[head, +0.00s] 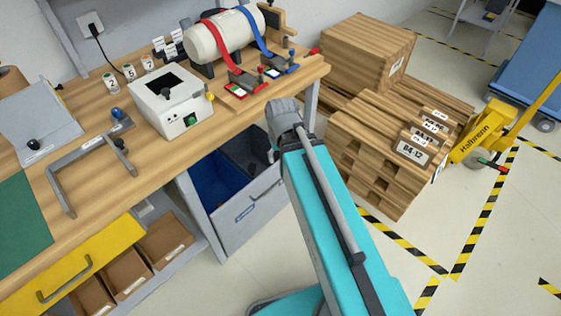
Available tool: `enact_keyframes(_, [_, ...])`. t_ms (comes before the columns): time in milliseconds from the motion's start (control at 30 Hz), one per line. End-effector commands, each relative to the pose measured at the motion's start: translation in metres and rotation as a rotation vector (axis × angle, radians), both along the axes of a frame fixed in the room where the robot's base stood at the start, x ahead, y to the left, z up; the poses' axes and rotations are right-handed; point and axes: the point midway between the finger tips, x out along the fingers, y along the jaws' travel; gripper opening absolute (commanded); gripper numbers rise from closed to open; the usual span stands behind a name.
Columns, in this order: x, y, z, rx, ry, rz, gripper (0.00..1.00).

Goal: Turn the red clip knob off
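A red clip (246,83) lies on the bench near its right edge, at the end of a red strap (216,42) that runs over a pale cylinder (226,33). It has a dark upper part and a small green patch at its front. The setting of its knob is too small to tell. A similar blue clip (279,67) with a blue strap lies just behind and to the right. My turquoise arm rises from the bottom of the head view, and its grey joint shows in front of the bench edge. My gripper cannot be made out.
A white box (170,101) with a dark square opening stands left of the red clip. A grey metal frame (90,160) lies further left. A grey bin (245,205) sits below the bench. Wooden crates (385,150) and a yellow pallet truck (485,135) stand to the right.

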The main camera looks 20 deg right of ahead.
Motion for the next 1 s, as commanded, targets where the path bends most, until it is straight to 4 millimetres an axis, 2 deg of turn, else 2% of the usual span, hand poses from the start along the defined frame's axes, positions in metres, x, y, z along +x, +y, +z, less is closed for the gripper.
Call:
enact_keyframes(200, [0.0,0.0,-0.008,0.0,0.001,0.0,0.65])
enact_keyframes(667, [-0.001,0.0,-0.006,0.0,0.001,0.0,0.65])
enact_keyframes(867, [-0.002,0.0,0.01,0.0,0.005,0.0,0.65])
enact_keyframes(1000, [-0.004,0.0,0.031,0.0,0.01,0.0,0.65])
